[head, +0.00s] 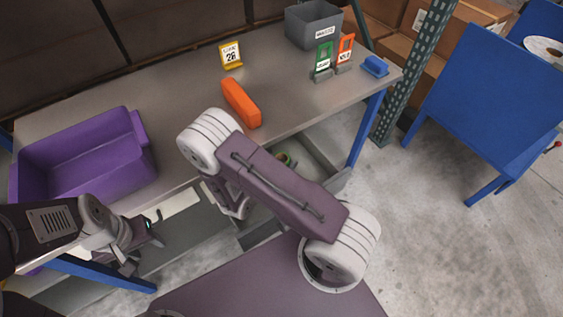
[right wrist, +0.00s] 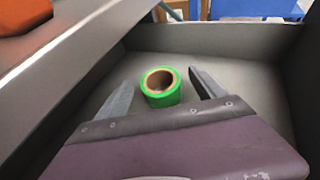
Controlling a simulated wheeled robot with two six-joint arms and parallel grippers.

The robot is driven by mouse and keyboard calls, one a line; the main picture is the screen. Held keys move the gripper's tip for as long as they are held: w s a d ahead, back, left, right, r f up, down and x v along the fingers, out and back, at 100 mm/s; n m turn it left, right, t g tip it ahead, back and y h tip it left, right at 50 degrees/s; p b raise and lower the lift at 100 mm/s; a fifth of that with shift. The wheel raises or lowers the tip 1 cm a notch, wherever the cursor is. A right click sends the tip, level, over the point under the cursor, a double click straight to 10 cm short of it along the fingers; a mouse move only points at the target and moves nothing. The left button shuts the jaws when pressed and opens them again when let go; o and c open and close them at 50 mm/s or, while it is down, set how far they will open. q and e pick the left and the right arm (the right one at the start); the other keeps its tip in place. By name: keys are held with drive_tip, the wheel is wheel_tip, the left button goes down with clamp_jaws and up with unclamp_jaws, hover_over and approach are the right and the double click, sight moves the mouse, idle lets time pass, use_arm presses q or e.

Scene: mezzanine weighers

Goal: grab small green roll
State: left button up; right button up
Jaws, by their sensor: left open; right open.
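The small green roll (right wrist: 161,88) stands in a grey drawer (right wrist: 222,50) under the table, with its brown core opening facing up. The right fingers are hidden in the head view. My left gripper (head: 150,238) is open and empty at the lower left, below the table's front edge.
On the grey table (head: 185,88) are a purple bin (head: 85,160), an orange block (head: 241,103), a yellow sign (head: 231,55), a grey bin (head: 312,27), green and orange card stands and a blue block (head: 375,66). The table edge overhangs near the drawer.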

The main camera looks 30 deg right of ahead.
drive_tip(key=shift+x, duration=0.85)
drive_tip(key=shift+r, duration=0.1)
drive_tip(key=shift+c, duration=0.3)
drive_tip(key=c, duration=1.4)
drive_tip(key=shift+a+r, duration=0.1)
drive_tip(key=shift+a, duration=0.05)
drive_tip(key=shift+s+a+r, duration=0.15)
drive_tip(key=shift+a+r, duration=0.05)
drive_tip(key=shift+r, duration=0.05)
drive_tip(key=p+v, duration=0.1)
drive_tip(key=v, duration=0.4)
drive_tip(key=p+v, duration=0.1)
drive_tip(key=v, duration=0.4)
drive_tip(key=r+p+v, duration=0.1)
drive_tip(key=v, duration=0.4)
drive_tip(key=shift+d+r, duration=0.15)
drive_tip(key=shift+d, duration=0.05)
